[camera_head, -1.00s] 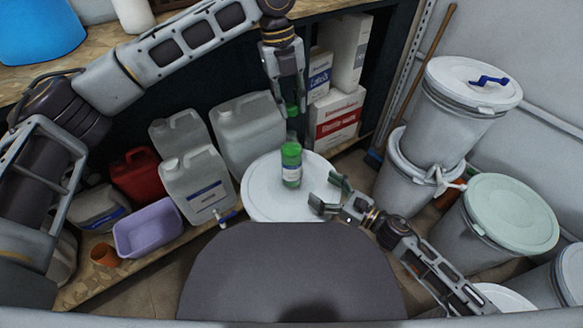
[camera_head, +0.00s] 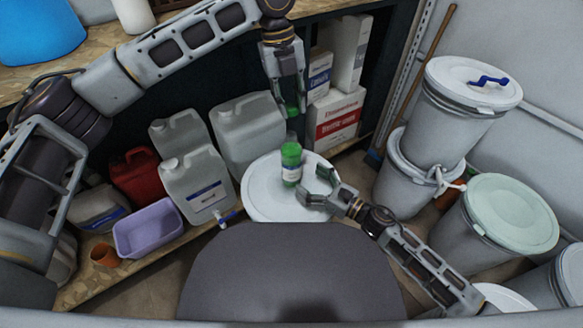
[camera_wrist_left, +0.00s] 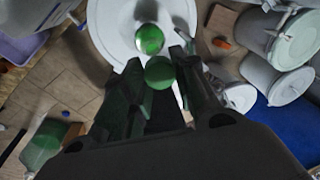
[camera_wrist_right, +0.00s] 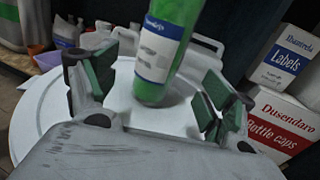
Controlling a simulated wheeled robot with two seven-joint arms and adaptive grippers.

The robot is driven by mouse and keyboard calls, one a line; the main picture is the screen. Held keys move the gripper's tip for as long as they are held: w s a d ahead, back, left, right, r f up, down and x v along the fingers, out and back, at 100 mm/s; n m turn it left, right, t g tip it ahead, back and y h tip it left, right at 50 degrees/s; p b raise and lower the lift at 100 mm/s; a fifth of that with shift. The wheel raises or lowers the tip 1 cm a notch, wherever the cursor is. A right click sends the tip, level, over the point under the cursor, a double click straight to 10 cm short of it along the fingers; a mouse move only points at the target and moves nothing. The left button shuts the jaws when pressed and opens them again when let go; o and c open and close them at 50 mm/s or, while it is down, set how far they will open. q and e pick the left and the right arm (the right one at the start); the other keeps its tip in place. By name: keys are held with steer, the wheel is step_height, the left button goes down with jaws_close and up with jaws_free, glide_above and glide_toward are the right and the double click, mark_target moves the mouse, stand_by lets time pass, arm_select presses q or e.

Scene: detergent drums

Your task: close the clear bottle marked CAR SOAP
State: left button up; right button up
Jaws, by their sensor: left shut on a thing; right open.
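A clear bottle of green liquid (camera_head: 291,165) with a white and blue label stands upright on a round white lid (camera_head: 262,205). The label is too small to read. My left gripper (camera_head: 291,104) is above the bottle, pointing down, shut on a green cap (camera_wrist_left: 159,72). In the left wrist view the open bottle top (camera_wrist_left: 149,38) lies apart from the cap. My right gripper (camera_head: 316,188) is open, just right of the bottle and low. In the right wrist view the bottle (camera_wrist_right: 160,55) appears between the two spread fingers, seemingly just ahead of them.
White jugs (camera_head: 195,185), a red can (camera_head: 136,177) and a lilac tub (camera_head: 150,233) stand at the left. Boxes (camera_head: 336,120) are behind the bottle. Lidded drums (camera_head: 510,215) stand at the right. The white lid is otherwise clear around the bottle.

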steer(key=shift+x, duration=3.7)
steer(key=c, duration=1.5)
arm_select(q)
glide_above(293, 143)
steer(key=w, duration=0.1)
steer(key=shift+y, duration=0.4)
steer(key=shift+w+a+f, duration=0.1)
steer(key=shift+a+f, duration=0.05)
steer(key=shift+f, duration=1.1)
steer(key=shift+w+a+f, duration=0.1)
steer(key=shift+a+f, duration=0.05)
steer(key=shift+f, duration=1.1)
arm_select(e)
steer(key=shift+c, duration=0.2)
arm_select(q)
steer(key=shift+f, duration=0.9)
steer(key=shift+f, duration=0.5)
arm_select(e)
jaws_close()
